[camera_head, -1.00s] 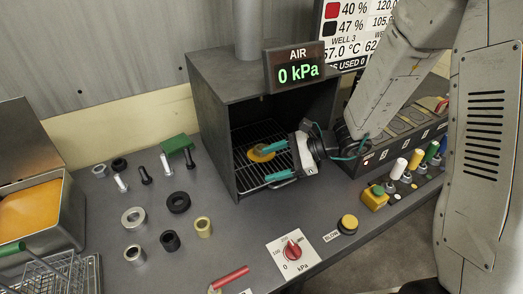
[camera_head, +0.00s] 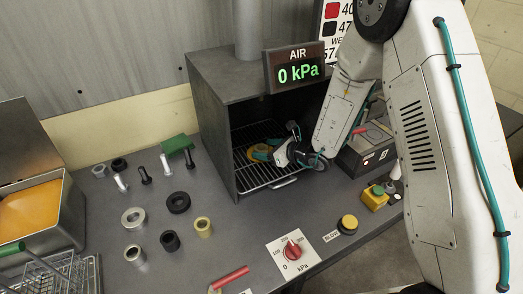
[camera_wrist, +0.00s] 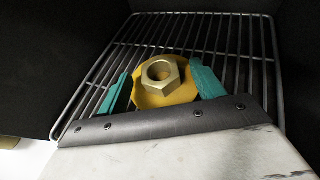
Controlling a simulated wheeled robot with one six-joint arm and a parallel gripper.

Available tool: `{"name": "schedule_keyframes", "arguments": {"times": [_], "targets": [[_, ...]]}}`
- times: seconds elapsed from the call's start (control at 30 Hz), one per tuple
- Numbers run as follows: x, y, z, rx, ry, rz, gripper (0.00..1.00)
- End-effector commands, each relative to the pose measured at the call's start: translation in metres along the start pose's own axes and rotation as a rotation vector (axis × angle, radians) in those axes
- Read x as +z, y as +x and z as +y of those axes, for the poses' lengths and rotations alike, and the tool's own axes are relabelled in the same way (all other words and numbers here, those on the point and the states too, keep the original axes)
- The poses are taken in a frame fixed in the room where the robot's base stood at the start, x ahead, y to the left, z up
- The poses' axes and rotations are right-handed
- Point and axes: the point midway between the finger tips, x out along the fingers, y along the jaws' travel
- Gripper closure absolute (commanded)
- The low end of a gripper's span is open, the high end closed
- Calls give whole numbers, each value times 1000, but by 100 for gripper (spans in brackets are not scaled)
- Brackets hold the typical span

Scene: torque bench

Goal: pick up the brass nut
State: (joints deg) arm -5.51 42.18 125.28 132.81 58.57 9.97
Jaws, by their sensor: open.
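The brass nut (camera_wrist: 160,75), a hexagonal ring, lies flat on a round yellow dish (camera_wrist: 181,96) on the wire rack inside the dark box. My gripper (camera_wrist: 161,88) is open around the dish in the wrist view. One teal finger is on each side of the dish, with the nut between them; whether they touch the dish, I cannot tell. The nut is too small to make out there.
The box's dark walls (camera_head: 212,140) enclose the rack (camera_head: 262,180) closely. Outside stand bolts, rings and collars (camera_head: 178,202) at left, a red pressure knob (camera_head: 291,250) in front, and a yellow button (camera_head: 349,222) at right. Bench between box and knob is bare.

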Motion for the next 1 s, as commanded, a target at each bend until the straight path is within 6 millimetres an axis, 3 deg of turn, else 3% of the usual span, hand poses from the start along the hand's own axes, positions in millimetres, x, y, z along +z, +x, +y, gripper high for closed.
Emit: {"name": "schedule_keyframes", "arguments": {"times": [0.1,0.33,0.5,0.53,0.83,1.0], "targets": [[0,15,0,1,-1,0,33],[0,16,0,0,-1,0,36],[0,16,0,0,-1,0,83],[0,16,0,0,-1,0,88],[2,15,-1,-1,-1,-1,88],[14,8,-3,-4,-1,-3,88]]}}
